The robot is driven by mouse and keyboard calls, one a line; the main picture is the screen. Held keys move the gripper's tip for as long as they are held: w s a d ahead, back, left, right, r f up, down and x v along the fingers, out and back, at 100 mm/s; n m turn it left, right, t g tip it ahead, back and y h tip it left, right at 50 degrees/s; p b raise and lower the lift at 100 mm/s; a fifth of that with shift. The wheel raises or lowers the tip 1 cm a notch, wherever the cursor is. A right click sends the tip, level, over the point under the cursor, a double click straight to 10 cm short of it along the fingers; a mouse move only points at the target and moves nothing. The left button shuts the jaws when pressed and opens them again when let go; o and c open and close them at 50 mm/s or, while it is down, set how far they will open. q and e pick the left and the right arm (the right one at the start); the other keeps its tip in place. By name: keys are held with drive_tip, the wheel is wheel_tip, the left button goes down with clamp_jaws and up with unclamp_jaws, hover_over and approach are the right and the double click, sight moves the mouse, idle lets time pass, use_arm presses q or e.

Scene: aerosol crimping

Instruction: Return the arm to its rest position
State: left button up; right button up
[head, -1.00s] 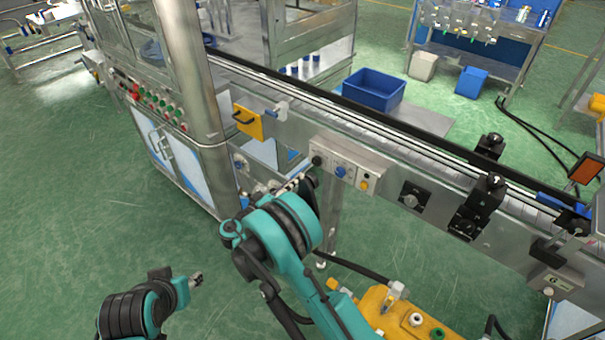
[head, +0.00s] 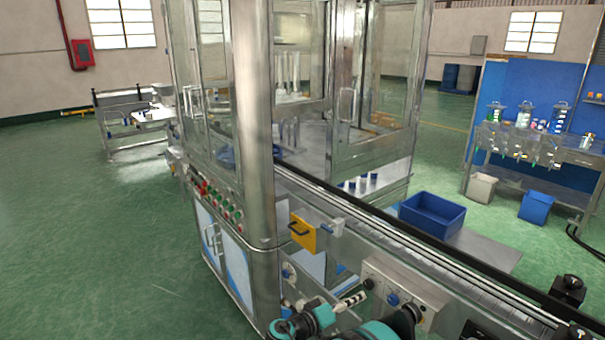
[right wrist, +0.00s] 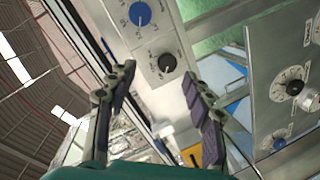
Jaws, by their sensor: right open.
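My right arm, teal and black, shows at the bottom middle of the head view. Its gripper (head: 356,297) is partly hidden there, close in front of the conveyor's control box (head: 398,300). In the right wrist view my right gripper (right wrist: 160,88) has its two dark fingers spread apart with nothing between them. The control box with its blue knob (right wrist: 139,14) and black knob (right wrist: 166,62) appears beyond the fingers. My left gripper is out of the head view.
The conveyor (head: 440,268) runs diagonally to the lower right beside the glass-walled machine (head: 258,150). A yellow plate with a black handle (head: 302,233) sticks out near the right gripper. A blue bin (head: 432,214) stands behind the conveyor. Green floor (head: 90,240) lies open at left.

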drive_tip(key=s+d+r+g+y, duration=0.2)
drive_tip(key=s+d+r+y, duration=0.15)
drive_tip(key=s, duration=0.35)
drive_tip(key=s+d+r+g+y, duration=0.1)
drive_tip(key=s+d+r+y, duration=0.1)
drive_tip(key=s+d+y, duration=0.3)
drive_tip(key=s+a+y, duration=0.2)
drive_tip(key=s, duration=0.6)
drive_tip(key=s+a+y, duration=0.1)
drive_tip(key=s+a, duration=0.2)
drive_tip(key=s, duration=0.5)
drive_tip(key=shift+s+f+t+y, duration=0.3)
drive_tip(key=shift+s+f+y, duration=0.05)
drive_tip(key=shift+s+f, duration=0.1)
